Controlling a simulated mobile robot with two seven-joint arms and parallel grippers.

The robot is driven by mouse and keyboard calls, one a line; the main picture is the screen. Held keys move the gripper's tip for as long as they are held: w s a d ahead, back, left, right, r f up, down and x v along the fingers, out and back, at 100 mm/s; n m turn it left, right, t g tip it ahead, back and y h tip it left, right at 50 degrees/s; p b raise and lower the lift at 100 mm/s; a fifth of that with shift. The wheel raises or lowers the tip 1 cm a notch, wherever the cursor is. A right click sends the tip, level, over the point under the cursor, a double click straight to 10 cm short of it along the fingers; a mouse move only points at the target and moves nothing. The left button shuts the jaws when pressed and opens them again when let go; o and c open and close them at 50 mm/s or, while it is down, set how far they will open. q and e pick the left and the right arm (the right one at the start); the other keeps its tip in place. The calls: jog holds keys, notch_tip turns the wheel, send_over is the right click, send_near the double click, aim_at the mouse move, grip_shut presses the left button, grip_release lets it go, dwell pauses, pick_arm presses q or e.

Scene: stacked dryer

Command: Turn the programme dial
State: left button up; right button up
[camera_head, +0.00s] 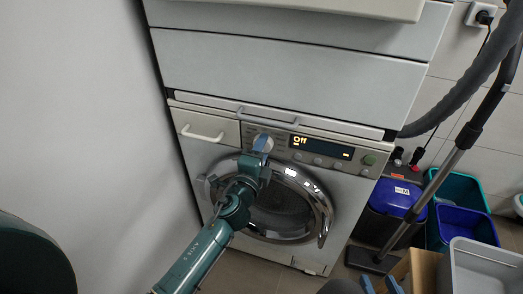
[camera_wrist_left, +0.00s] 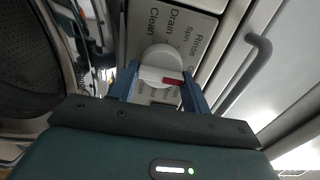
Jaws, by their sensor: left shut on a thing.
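The programme dial (camera_wrist_left: 160,60) is a round white knob with a red mark, on a light panel with printed words such as Rinse, Spin, Drain and Clean. My left gripper (camera_head: 262,146) is shut on it, with one blue finger on either side in the left wrist view (camera_wrist_left: 162,90). In the head view the fingers hide much of the dial. The display (camera_head: 322,147) beside it reads "Off". My right gripper (camera_head: 380,286) shows only its blue fingertips at the bottom edge, apart, with nothing seen between them.
The round chrome door (camera_head: 318,205) is below the panel. A drawer handle (camera_head: 203,135) is left of the dial, and a grey bar handle (camera_head: 268,116) above. A vacuum cleaner tube (camera_head: 435,185), a blue-lidded bin (camera_head: 396,198) and tubs (camera_head: 468,225) stand right.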

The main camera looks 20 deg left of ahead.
pick_arm(q)
jog(key=shift+r, duration=0.15)
jog(key=o, duration=1)
jog(key=shift+c, duration=0.2)
jog(key=s+b, duration=0.1)
jog(key=s, duration=1.2)
jog(key=shift+a, duration=0.25)
pick_arm(e)
jog(key=shift+s+d+r+t, duration=0.15)
jog(key=shift+d+r+t, duration=0.1)
jog(key=shift+d+t, duration=0.1)
jog(key=shift+a, duration=0.1)
